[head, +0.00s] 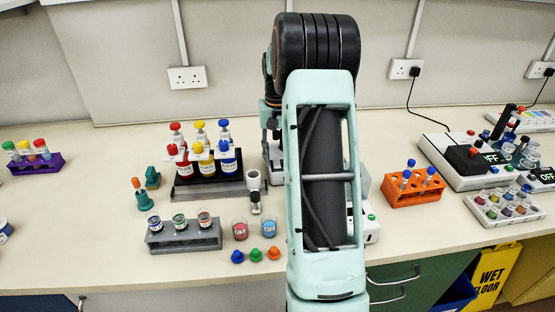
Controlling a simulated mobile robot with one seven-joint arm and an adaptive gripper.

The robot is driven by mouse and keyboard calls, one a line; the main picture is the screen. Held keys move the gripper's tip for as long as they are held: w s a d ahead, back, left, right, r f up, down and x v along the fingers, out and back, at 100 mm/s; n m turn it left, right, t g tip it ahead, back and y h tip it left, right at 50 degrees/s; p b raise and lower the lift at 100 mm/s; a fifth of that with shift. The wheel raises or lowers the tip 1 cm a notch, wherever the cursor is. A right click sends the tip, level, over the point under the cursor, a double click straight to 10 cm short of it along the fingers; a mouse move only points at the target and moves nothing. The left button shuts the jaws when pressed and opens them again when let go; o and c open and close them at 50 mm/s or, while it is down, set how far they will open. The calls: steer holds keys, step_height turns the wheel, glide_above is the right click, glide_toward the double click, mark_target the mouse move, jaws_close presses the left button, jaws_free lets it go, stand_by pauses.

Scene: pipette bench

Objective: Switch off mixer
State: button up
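No thing in the head view is clearly labelled as the mixer. A white device (371,232) with a small green spot on it stands behind my arm in the middle, and most of it is hidden. At the right, a white device (464,178) with a black block carries a display (491,158) that reads OFF. A second display (546,177) at the right edge also reads OFF. My arm fills the middle of the view and covers the bench behind it. My gripper is hidden behind the arm, so its state does not show.
A dark stand (209,188) with red, yellow and blue bottles stands left of my arm. A grey rack (184,238) of cups is in front of it. An orange rack (414,190) and a tray of vials (505,206) are at the right. The left bench front is clear.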

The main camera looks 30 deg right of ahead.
steer(key=shift+f, duration=0.75)
jaws_close()
